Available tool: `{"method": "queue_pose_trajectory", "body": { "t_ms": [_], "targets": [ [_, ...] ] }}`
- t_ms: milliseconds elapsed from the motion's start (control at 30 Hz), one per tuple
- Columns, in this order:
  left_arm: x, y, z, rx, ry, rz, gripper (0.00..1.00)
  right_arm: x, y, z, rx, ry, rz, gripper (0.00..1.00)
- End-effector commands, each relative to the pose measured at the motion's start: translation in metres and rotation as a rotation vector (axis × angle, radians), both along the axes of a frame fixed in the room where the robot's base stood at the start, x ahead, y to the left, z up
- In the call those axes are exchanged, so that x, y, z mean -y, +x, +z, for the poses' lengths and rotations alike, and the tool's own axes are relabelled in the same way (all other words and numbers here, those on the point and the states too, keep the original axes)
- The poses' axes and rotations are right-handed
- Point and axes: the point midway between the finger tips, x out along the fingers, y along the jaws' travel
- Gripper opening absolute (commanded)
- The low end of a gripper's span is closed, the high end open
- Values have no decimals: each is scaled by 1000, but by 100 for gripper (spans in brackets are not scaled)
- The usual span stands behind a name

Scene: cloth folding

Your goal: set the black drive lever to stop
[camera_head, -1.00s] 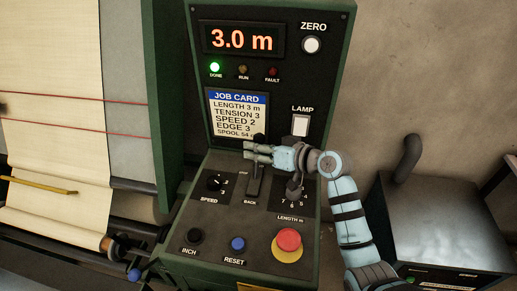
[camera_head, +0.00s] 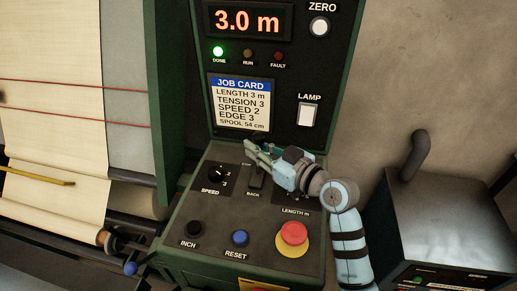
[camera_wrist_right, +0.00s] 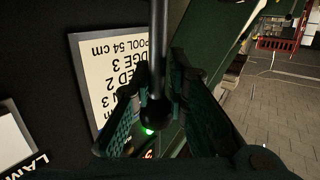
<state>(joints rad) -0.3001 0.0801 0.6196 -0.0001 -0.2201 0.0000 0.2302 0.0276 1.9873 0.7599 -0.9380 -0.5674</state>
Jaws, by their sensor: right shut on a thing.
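The black drive lever shows in the right wrist view as a dark rod with a rounded knob (camera_wrist_right: 156,108), between the two fingers of my right gripper (camera_wrist_right: 153,118). In the head view my right gripper (camera_head: 257,150) reaches in from the right over the lever's slot (camera_head: 256,178), in front of the job card's lower edge. It is shut on the lever. The gripper and wrist hide most of the lever in the head view, so its exact setting is hard to read. The BACK label shows at the slot's near end. My left gripper is not in view.
The speed knob (camera_head: 217,175) is left of the slot. The black inch button (camera_head: 193,229), blue reset button (camera_head: 239,238) and red stop button (camera_head: 294,233) are nearer. The length dial is mostly hidden under my wrist. The display (camera_head: 247,20) reads 3.0 m; the green lamp (camera_head: 218,51) is lit.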

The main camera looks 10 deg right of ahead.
Motion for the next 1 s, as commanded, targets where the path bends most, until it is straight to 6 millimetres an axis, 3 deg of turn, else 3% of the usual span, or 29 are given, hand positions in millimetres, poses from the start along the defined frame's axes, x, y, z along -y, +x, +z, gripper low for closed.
{"method": "queue_pose_trajectory", "body": {
  "t_ms": [67,100,267,567,667,1000],
  "targets": [
    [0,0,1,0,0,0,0,0,0,1,-3,1,1,0],
    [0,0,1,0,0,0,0,0,0,1,-3,1,1,17],
    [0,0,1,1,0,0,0,0,0,1,-4,2,0,41],
    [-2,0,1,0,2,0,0,1,-1,1,-4,1,1,41],
    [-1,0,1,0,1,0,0,8,-10,1,-4,-1,-1,41],
    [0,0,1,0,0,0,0,56,-85,12,-6,-7,3,41]
  ]
}}
